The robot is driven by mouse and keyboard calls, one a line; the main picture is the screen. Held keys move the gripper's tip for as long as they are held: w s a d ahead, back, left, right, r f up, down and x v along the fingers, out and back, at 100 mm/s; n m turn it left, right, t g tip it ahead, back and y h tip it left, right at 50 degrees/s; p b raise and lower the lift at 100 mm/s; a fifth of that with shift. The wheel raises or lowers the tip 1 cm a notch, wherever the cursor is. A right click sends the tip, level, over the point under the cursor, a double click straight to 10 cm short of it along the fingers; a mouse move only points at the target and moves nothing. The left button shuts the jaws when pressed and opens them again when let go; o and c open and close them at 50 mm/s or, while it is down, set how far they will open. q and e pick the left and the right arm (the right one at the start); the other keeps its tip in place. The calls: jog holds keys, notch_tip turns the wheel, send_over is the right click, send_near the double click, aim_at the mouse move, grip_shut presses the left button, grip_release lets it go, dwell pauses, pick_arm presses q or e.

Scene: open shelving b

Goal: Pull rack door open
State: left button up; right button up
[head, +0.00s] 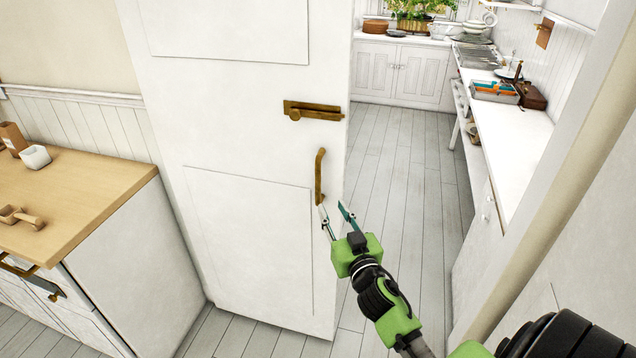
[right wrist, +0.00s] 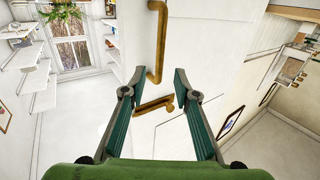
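A white panelled door (head: 250,150) stands ajar in the head view, with the kitchen showing past its right edge. It carries a vertical brass handle (head: 320,177) and, above that, a brass sliding latch (head: 312,111). My right gripper (head: 333,212) is open and empty, just below the handle's lower end. In the right wrist view the handle (right wrist: 157,45) lies ahead of the open fingers (right wrist: 155,75), and the latch (right wrist: 154,106) shows between them. I cannot tell whether a finger touches the handle. My left gripper is not in view.
A wooden-topped cabinet (head: 75,200) stands close to the door's left side. A white counter (head: 510,150) with several items runs along the right, beyond the door frame (head: 560,170). The grey plank floor (head: 405,190) in the opening is clear.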

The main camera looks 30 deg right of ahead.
aim_at(319, 185)
jog(key=p+x, duration=0.1)
jog(key=x, duration=1)
jog(key=shift+w+f, duration=0.15)
jog(key=shift+w, duration=0.15)
jog(key=shift+x, duration=0.75)
grip_shut()
